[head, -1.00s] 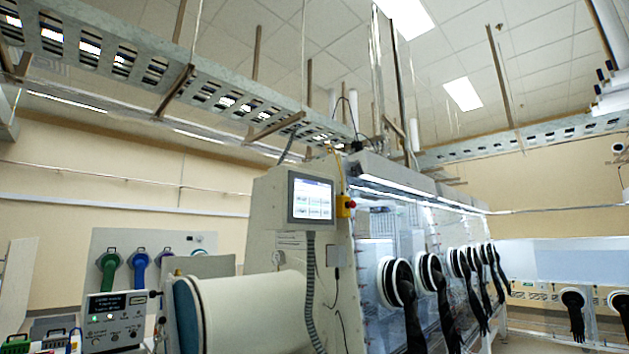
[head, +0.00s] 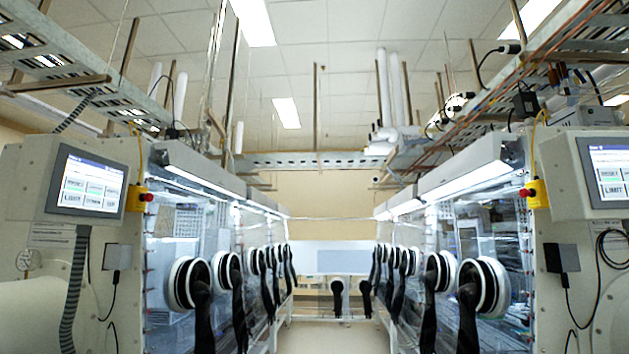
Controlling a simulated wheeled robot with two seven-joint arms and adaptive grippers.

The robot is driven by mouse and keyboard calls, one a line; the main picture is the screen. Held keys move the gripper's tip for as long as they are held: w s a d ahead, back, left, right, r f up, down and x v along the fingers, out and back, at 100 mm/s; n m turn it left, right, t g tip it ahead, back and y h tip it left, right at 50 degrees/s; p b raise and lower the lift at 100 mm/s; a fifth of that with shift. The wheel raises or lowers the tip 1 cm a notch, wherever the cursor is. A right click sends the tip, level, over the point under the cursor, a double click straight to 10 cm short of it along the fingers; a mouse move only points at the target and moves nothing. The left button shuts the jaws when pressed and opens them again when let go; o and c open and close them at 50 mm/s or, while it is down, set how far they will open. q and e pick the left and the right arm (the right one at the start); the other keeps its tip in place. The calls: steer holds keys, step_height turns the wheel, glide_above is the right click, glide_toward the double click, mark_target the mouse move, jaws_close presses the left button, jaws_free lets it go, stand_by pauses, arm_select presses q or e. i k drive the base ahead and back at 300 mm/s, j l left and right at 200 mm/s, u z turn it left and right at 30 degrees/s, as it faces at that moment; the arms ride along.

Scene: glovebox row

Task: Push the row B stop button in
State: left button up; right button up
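Two red stop buttons on yellow boxes show, one on each row. The left stop button (head: 147,197) sits on a yellow box (head: 135,198) beside the left touchscreen. The right stop button (head: 524,192) sits on a yellow box (head: 537,193) beside the right touchscreen. No row letter is readable, so I cannot tell which one is row B. Whether either button is pushed in is too small to tell. Neither of my grippers is in view.
Glovebox rows with black gloves line both sides, the left row (head: 195,165) and the right row (head: 475,180). A clear aisle (head: 330,338) runs between them to a far glovebox (head: 335,262). Touchscreens (head: 88,185) and (head: 608,172) face me. Hoses and cables hang beside them.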

mark_target(524, 193)
steer(key=z, duration=1.25)
